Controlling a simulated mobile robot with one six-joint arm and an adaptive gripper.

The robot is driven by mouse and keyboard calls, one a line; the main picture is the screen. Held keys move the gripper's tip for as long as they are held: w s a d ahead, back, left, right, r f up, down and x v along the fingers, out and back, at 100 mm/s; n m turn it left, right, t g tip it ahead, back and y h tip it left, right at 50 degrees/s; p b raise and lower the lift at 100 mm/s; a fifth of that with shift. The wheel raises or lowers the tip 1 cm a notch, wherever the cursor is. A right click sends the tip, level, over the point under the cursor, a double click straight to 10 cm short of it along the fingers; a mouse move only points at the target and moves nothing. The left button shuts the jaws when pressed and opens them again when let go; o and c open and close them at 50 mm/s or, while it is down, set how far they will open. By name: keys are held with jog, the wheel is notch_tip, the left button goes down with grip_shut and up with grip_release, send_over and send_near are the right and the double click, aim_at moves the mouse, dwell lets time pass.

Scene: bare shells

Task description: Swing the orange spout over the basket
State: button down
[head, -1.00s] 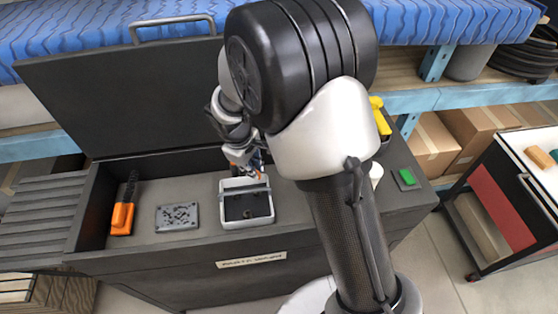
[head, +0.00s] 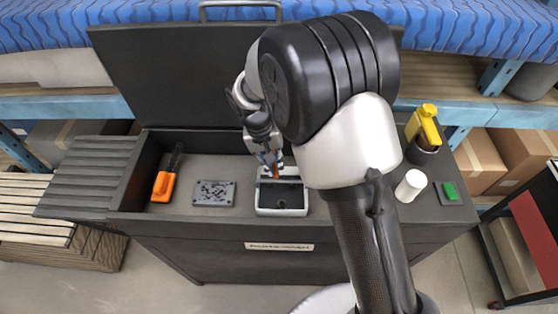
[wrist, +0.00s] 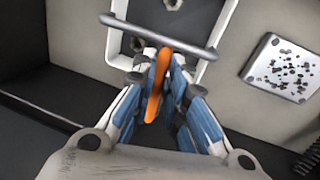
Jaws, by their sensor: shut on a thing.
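The orange spout (wrist: 156,88) shows in the wrist view as a slim orange bar between my gripper's blue-padded fingers. My gripper (wrist: 158,68) is shut on it. In the head view my gripper (head: 270,160) is at the back edge of the basket, and a bit of orange spout (head: 276,172) shows below it. The basket (head: 282,212) is a white-rimmed, dark-floored tray with a grey bar across it. In the wrist view the basket (wrist: 205,72) lies beyond the fingertips, and the spout's tip reaches near the bar. The spout's base is hidden.
A grey speckled plate (head: 214,193) and an orange-handled tool (head: 163,186) lie left of the basket in the dark open chest (head: 230,222). The raised lid (head: 190,80) stands behind. A white cylinder (head: 410,185), a green block (head: 450,191) and a yellow object (head: 428,120) are at right.

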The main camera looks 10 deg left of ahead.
jog(key=shift+a+m, duration=0.3)
jog(key=shift+m, duration=0.1)
jog(key=c, duration=1.6)
grip_release()
notch_tip(320, 180, up, 12)
jog(key=a, duration=0.2)
jog(key=shift+a, duration=0.2)
jog(key=shift+s+f, duration=0.1)
